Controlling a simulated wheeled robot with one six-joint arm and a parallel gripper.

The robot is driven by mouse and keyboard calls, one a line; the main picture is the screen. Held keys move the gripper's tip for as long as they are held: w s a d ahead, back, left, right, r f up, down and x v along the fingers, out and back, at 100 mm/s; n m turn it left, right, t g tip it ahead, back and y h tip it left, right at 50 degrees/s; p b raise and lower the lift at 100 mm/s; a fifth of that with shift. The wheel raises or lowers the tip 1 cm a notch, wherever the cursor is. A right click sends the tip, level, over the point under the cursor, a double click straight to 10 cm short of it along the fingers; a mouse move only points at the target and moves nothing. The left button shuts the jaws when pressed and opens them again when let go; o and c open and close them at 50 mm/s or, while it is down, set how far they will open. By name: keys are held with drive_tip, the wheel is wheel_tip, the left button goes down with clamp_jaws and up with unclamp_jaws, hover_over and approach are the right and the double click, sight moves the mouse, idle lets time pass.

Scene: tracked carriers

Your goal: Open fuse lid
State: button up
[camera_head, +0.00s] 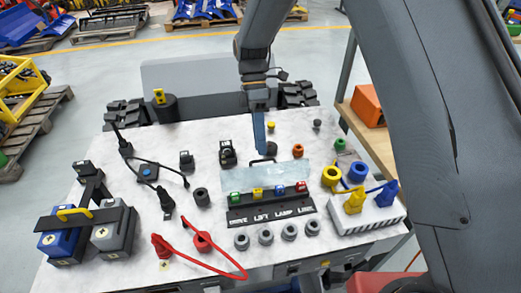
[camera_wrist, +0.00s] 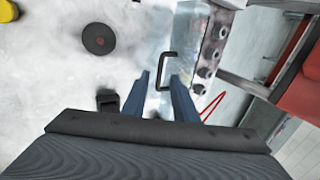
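The fuse lid (camera_head: 240,179) is a clear, pale blue panel behind the row of coloured fuses on the worktable; I cannot tell its exact tilt. Its black bracket handle (camera_head: 262,160) is at its far edge. The wrist view also shows the lid (camera_wrist: 187,38) and the handle (camera_wrist: 170,53). My gripper (camera_head: 261,151) points down just above the handle. In the wrist view its two blue fingers (camera_wrist: 161,77) are apart, with the handle near and partly between the tips. Contact cannot be told. The label strip (camera_head: 270,214) reads DRIVE LIFT LAMP and a less clear last word.
Several grey round sockets (camera_head: 265,237) stand in front of the strip. A red cable (camera_head: 222,262) lies at the front. Black connectors (camera_head: 227,152) stand left of my gripper, and an orange knob (camera_head: 298,150) stands right. Blue and grey boxes (camera_head: 113,236) fill the left front.

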drive_tip(key=shift+b+v, duration=0.55)
drive_tip(key=shift+v, duration=2.1)
drive_tip(key=shift+s, duration=0.1)
